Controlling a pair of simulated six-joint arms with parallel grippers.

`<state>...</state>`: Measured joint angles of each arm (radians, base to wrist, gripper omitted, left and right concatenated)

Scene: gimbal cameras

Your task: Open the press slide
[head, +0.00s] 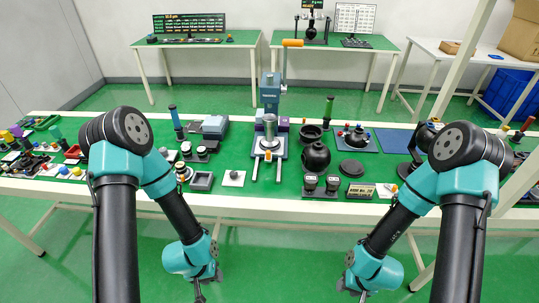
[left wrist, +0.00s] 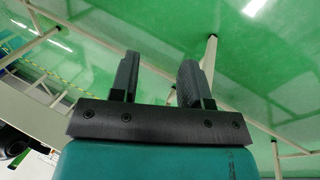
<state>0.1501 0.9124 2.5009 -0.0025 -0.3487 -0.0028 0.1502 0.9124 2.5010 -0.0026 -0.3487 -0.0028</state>
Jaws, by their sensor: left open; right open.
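The press (head: 269,92) stands at the middle of the green bench, a blue-grey upright machine with an orange lever handle at its top. Its slide (head: 267,153) is at the foot, a pale plate with a metal cylinder on it and two rails reaching toward the front edge. My left gripper (head: 199,294) hangs low in front of the bench, well short of the press; the left wrist view shows its two fingers (left wrist: 157,80) apart with nothing between them. My right gripper (head: 362,296) also hangs low in front of the bench, open and apart from everything.
A dark round pot (head: 316,156) and black cups (head: 321,186) stand right of the slide. A grey square tray (head: 202,181) and a white plate with a knob (head: 233,177) lie to its left. Small parts crowd the bench's left end. The bench's front edge (head: 270,207) lies beyond both grippers.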

